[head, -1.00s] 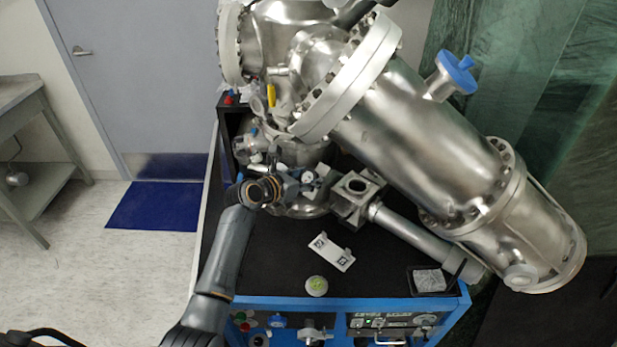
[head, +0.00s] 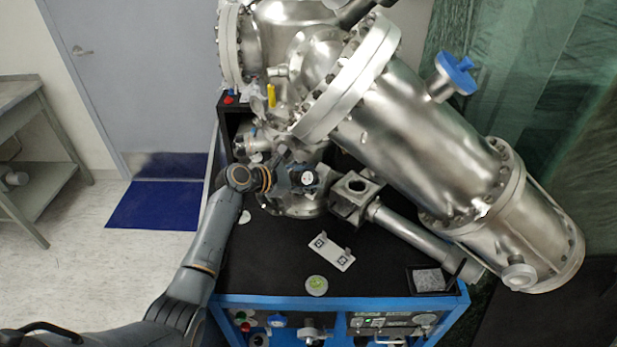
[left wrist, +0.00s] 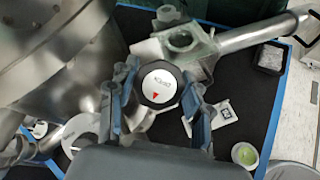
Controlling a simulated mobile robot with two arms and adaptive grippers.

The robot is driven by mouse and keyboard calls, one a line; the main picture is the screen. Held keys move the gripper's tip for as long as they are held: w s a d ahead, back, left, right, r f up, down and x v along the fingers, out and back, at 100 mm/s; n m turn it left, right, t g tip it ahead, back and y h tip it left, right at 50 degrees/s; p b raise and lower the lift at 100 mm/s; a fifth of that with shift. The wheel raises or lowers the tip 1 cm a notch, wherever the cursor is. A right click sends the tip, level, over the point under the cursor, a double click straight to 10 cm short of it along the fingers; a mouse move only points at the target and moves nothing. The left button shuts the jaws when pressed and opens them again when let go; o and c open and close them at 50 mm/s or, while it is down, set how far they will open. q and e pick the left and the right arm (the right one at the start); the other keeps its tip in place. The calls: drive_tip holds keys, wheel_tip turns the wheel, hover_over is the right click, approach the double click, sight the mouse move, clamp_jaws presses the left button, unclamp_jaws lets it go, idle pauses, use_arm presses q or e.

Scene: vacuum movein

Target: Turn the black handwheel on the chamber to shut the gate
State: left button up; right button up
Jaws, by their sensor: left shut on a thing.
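The black handwheel (left wrist: 158,84) has a white round face with lettering and a red arrow. In the left wrist view it sits between the two fingers of my left gripper (left wrist: 160,98), which is shut on it. In the head view the handwheel (head: 308,178) shows at the end of my left gripper (head: 298,180), in front of the lower part of the steel chamber (head: 300,206). The fingers and wrist partly hide the wheel's rim and mount there. My right gripper is not in view.
A square steel flange block (head: 353,192) with a tube stands close right of the wheel. A white marker plate (head: 331,251), a green-topped round piece (head: 316,286) and a small black tray (head: 425,281) lie on the black bench top. A large steel cylinder (head: 420,140) hangs above.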

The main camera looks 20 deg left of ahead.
use_arm(q)
drive_tip(key=m+g, duration=0.1)
drive_tip(key=m, duration=0.3)
drive_tip(key=shift+g+h, duration=0.3)
drive_tip(key=shift+g, duration=0.1)
drive_tip(key=m+g, duration=0.1)
drive_tip(key=m, duration=0.3)
drive_tip(key=m+g, duration=0.1)
drive_tip(key=m, duration=0.2)
drive_tip(key=m+g+y, duration=0.1)
drive_tip(key=m, duration=0.2)
drive_tip(key=shift+s+g, duration=0.1)
drive_tip(key=shift+g, duration=0.2)
drive_tip(key=m+y+p, duration=0.1)
drive_tip(key=m, duration=0.1)
drive_tip(key=m+g+y, duration=0.1)
drive_tip(key=m, duration=0.2)
drive_tip(key=shift+f+p, duration=0.1)
drive_tip(key=shift+p, duration=0.25)
drive_tip(key=m+y+p, duration=0.1)
drive_tip(key=m, duration=0.3)
drive_tip(key=shift+y, duration=0.4)
drive_tip(key=shift+f+m+y+p, duration=0.1)
drive_tip(key=shift+m+y+p, duration=0.35)
drive_tip(key=shift+m, duration=0.55)
drive_tip(key=shift+s, duration=0.1)
drive_tip(key=o, duration=1.2)
drive_tip(key=shift+c, duration=0.2)
